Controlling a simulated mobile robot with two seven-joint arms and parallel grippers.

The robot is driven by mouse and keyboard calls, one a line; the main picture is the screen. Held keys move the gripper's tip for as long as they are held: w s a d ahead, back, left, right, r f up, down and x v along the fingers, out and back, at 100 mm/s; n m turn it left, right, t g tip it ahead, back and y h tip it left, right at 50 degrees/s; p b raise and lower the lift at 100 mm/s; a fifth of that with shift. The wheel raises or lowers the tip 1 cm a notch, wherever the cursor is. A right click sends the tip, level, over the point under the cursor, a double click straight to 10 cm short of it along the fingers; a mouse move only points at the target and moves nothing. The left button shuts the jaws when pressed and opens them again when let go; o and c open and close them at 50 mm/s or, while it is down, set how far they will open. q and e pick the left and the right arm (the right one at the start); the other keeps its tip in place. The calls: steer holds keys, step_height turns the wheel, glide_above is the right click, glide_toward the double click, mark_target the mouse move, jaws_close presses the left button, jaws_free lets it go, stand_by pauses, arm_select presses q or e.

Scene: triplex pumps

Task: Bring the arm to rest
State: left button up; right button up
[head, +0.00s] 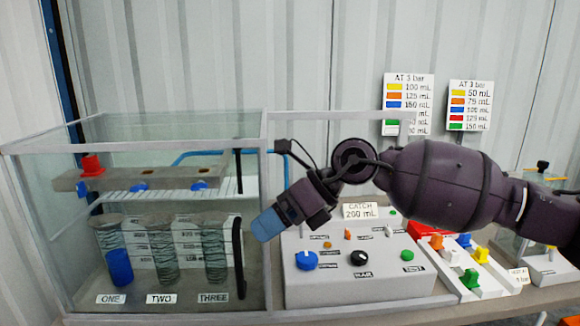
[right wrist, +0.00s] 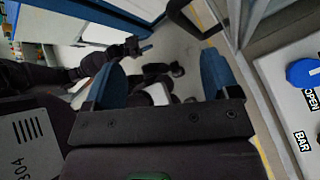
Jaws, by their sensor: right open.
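My right arm reaches in from the right in the head view. Its gripper (head: 266,226), with blue fingertips, hangs in front of the glass tank's right edge, left of the control panel (head: 360,288). The right wrist view shows the two blue fingers of this gripper (right wrist: 162,72) standing apart with nothing between them. A dark arm ending in a small blue-tipped gripper (right wrist: 143,48) shows in the right wrist view; it looks like my left one, too small to tell its jaws. The left gripper is not in the head view.
The glass tank (head: 135,146) holds cylinders labelled ONE, TWO and THREE; a blue piece (head: 120,267) is at ONE. A red part (head: 91,165) tops the bar above. A white block (head: 470,275) with coloured pieces lies right of the panel. Two charts hang behind.

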steer(key=s+a+r+m+y, duration=0.2)
steer(key=a+r+m+y, duration=0.25)
steer(key=y, duration=0.25)
steer(key=w+d+f+m+t+h, duration=0.1)
steer(key=w+d+f+m+t, duration=0.3)
steer(key=m+t, duration=0.55)
steer(key=w+d+f+m+t, duration=0.25)
steer(key=d+m+t, duration=0.45)
steer(key=m, duration=0.6)
steer(key=s+d+f+m+t+h, duration=0.1)
steer(key=d+f+m+h, duration=0.3)
steer(key=f+m, duration=0.15)
steer(key=d+f+m+t+h, duration=0.1)
steer(key=d+f+m+h, duration=0.35)
steer(key=f, duration=0.25)
steer(key=s+d+f+m+g+h, duration=0.1)
steer(key=s+d+f+m+h, duration=0.1)
steer(key=s+d+f+m, duration=0.45)
steer(key=s+d+f+m+g+h, duration=0.1)
steer(key=s+d+f+g+h, duration=0.15)
steer(key=f, duration=0.65)
steer(key=s+d+f+m+g+h, duration=0.1)
steer(key=s+d+f, duration=0.2)
steer(key=s+f, duration=0.3)
steer(key=s+d+f+m+g+h, duration=0.2)
steer(key=s+f, duration=0.5)
steer(key=s, duration=0.6)
steer(key=shift+s+d, duration=0.2)
steer(key=shift+d, duration=0.3)
